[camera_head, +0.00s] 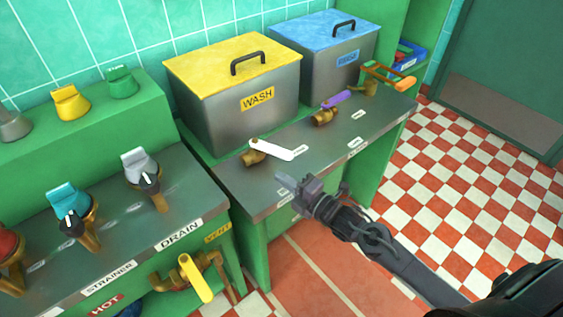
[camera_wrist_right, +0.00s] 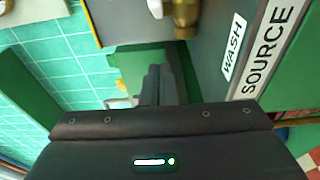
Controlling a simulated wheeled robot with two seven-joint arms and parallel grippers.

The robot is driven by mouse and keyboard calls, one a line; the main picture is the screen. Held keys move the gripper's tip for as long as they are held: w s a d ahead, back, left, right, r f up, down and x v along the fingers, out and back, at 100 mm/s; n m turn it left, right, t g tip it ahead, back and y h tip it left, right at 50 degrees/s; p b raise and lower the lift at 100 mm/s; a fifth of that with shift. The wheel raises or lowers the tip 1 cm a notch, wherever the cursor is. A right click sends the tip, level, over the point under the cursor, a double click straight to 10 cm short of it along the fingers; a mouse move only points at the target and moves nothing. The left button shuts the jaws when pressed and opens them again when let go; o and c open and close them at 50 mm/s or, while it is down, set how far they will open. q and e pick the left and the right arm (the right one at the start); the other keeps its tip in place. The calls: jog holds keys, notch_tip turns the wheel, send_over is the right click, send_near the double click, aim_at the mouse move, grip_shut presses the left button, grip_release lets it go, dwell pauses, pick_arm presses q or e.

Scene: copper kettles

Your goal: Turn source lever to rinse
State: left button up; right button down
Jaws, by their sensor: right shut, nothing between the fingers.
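A white lever (camera_head: 271,150) on a brass valve (camera_head: 253,158) stands on the grey counter in front of the WASH tank. It points to the right. The brass valve (camera_wrist_right: 185,15) and part of the white lever (camera_wrist_right: 155,8) show at the top edge of the right wrist view. There a WASH tag (camera_wrist_right: 233,46) and a SOURCE label (camera_wrist_right: 268,48) lie to their right. My right gripper (camera_head: 283,181) is shut and empty, just in front of the white lever, apart from it. Its closed fingers (camera_wrist_right: 158,85) also show in the wrist view. My left gripper is out of view.
The WASH tank (camera_head: 225,110) and a blue-lidded tank (camera_head: 330,75) stand behind the counter. Purple (camera_head: 336,99) and orange (camera_head: 404,83) levers are further right. A lower counter with DRAIN (camera_head: 180,235) and STRAINER labels is at left, with a yellow lever (camera_head: 196,278) below.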

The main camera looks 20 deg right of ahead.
aim_at(271, 149)
jog(key=x, duration=0.3)
jog(key=shift+w+a+r, duration=0.15)
jog(key=shift+w+a, duration=0.05)
jog(key=shift+w, duration=0.15)
jog(key=shift+w+d+p, duration=0.3)
jog(key=shift+w+d, duration=0.5)
jog(key=shift+d, duration=0.25)
jog(key=shift+w+d, duration=0.35)
jog(key=shift+d, duration=0.15)
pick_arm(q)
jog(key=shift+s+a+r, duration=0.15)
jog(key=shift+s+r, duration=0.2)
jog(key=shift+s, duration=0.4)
